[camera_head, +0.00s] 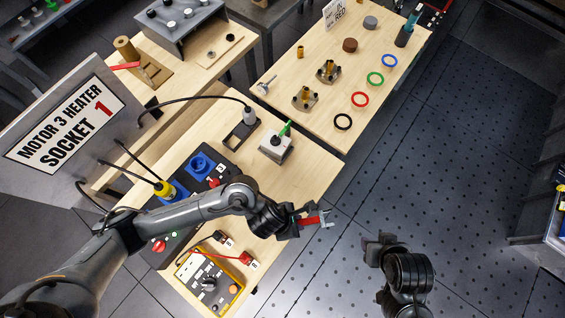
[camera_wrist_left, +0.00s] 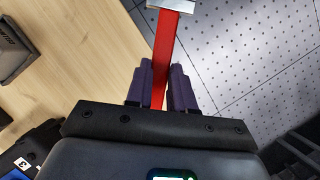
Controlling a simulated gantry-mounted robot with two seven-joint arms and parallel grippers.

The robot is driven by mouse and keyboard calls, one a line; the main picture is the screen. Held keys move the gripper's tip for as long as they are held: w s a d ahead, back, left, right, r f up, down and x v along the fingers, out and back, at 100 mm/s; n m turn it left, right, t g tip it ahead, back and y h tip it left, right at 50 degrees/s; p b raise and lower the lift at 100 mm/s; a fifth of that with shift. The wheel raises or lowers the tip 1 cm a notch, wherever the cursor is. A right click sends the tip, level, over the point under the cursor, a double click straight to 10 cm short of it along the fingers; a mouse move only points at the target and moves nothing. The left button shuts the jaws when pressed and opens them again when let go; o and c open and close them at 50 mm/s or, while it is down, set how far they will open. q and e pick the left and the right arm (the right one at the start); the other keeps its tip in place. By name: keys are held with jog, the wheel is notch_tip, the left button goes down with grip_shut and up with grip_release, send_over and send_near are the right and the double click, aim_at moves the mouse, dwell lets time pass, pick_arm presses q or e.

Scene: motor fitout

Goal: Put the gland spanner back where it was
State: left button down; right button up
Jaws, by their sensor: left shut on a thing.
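The red-handled gland spanner (camera_head: 312,221) has a grey forked head. My left gripper (camera_head: 299,222) is shut on its handle and holds it over the right edge of the near bench (camera_head: 252,205), with its head out past the edge over the floor. In the left wrist view, the red handle (camera_wrist_left: 166,50) stands between the two dark fingers (camera_wrist_left: 160,88), and its metal head is cut off at the top. My right gripper (camera_head: 379,245) is empty above the floor, right of the bench. Whether its jaws are open is unclear.
A grey block with a green lever (camera_head: 276,147), a black tray (camera_head: 240,135), blue sockets (camera_head: 201,164) and a yellow meter (camera_head: 209,282) occupy the near bench. The far bench (camera_head: 325,125) holds coloured rings and brass glands. Another red-handled item (camera_head: 125,66) lies by a brass cylinder.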

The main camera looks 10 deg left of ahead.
pick_arm(q)
jog(key=s+d, duration=0.3)
jog(key=w+a+f, duration=0.1)
jog(key=a+f, duration=0.1)
jog(key=a, duration=0.1)
jog(key=w+a+f, duration=0.1)
jog(key=a+f, duration=0.1)
jog(key=a, duration=0.2)
jog(key=w+a+f, duration=0.1)
jog(key=a+f, duration=0.1)
jog(key=a, duration=0.1)
jog(key=shift+w+a+f, duration=0.1)
jog(key=shift+a+f, duration=0.15)
jog(key=shift+f, duration=2)
jog(key=shift+f+b, duration=0.15)
jog(key=shift+b, duration=0.15)
jog(key=c, duration=1)
grip_release()
